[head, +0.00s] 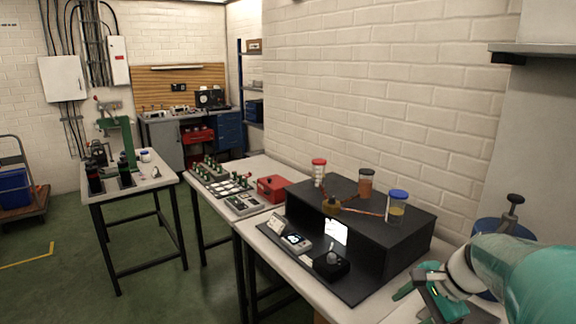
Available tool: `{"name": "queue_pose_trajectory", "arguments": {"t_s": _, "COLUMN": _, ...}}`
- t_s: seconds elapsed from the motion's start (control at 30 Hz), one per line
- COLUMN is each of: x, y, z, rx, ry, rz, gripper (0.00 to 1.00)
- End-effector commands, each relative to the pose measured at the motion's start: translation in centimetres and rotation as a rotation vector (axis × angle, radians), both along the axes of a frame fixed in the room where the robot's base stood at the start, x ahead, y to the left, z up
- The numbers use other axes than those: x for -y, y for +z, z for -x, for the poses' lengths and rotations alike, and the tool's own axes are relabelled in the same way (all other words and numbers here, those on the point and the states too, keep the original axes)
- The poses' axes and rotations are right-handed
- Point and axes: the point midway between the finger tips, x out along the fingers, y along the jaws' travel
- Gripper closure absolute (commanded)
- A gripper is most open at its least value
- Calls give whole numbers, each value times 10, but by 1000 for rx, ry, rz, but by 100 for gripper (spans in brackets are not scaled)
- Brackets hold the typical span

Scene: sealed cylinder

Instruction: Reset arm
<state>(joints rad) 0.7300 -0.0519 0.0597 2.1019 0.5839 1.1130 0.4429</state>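My arm comes in from the right edge, and my gripper (412,286) is low over the right end of the front table (282,268). Its fingertips are small and partly turned away, so its opening and anything between the fingers cannot be made out. On the black box (405,238) stand three clear cylinders: one with a red lid (319,173), one with a dark lid and orange-brown contents (366,185), and one with a blue lid and yellow contents (397,206). My gripper is to the right of the box and apart from these cylinders.
A lit screen (335,231) and small devices (297,241) sit before the box. A dark-blue drum-like object (490,228) stands behind my arm. A red case (271,188) lies on the middle table. A shelf (536,49) juts out upper right.

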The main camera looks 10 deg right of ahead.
Motion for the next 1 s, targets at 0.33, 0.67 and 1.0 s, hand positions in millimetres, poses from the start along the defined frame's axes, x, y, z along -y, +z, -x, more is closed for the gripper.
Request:
{"name": "queue_pose_trajectory", "arguments": {"t_s": 0.33, "x": -122, "y": 30, "z": 59, "rx": 158, "ry": 680, "rz": 498, "gripper": 46}}
{"name": "queue_pose_trajectory", "arguments": {"t_s": 0.67, "x": -168, "y": 38, "z": 108, "rx": 343, "ry": 1144, "rz": 847, "gripper": 46}}
{"name": "queue_pose_trajectory", "arguments": {"t_s": 1.0, "x": -169, "y": 38, "z": 108, "rx": 346, "ry": 1149, "rz": 851, "gripper": 46}}
